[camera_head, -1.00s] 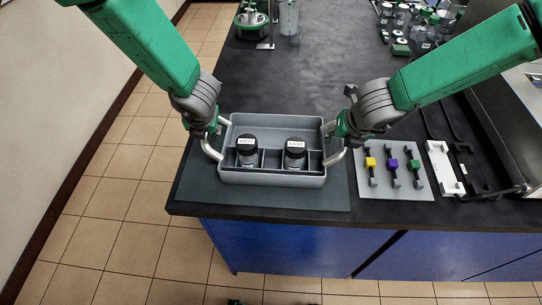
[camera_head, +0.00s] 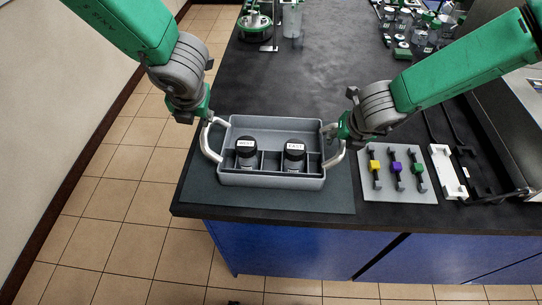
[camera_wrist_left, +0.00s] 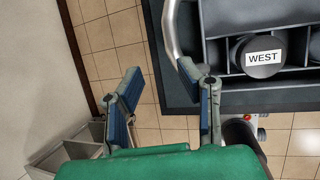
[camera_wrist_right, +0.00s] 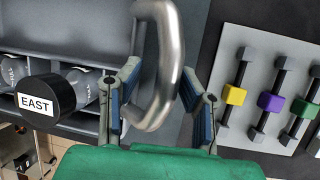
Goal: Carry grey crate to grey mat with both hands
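The grey crate (camera_head: 270,181) sits level on the dark grey mat (camera_head: 338,200) near the bench's front edge. It holds two black-capped bottles, labelled WEST (camera_head: 246,146) and EAST (camera_head: 295,148), and has a pale metal handle at each end. My left gripper (camera_head: 205,114) is open by the left handle (camera_head: 207,142). In the left wrist view its fingers are spread, with the handle (camera_wrist_left: 170,35) close to the right finger; contact is unclear. My right gripper (camera_head: 337,131) is open, with the right handle (camera_wrist_right: 168,60) between its spread fingers in the right wrist view.
A light grey plate (camera_head: 397,174) with yellow, purple and green clamps lies right of the mat. A white bracket (camera_head: 447,172) is beyond it. Glassware and green-topped equipment stand at the back. The bench behind the crate is clear.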

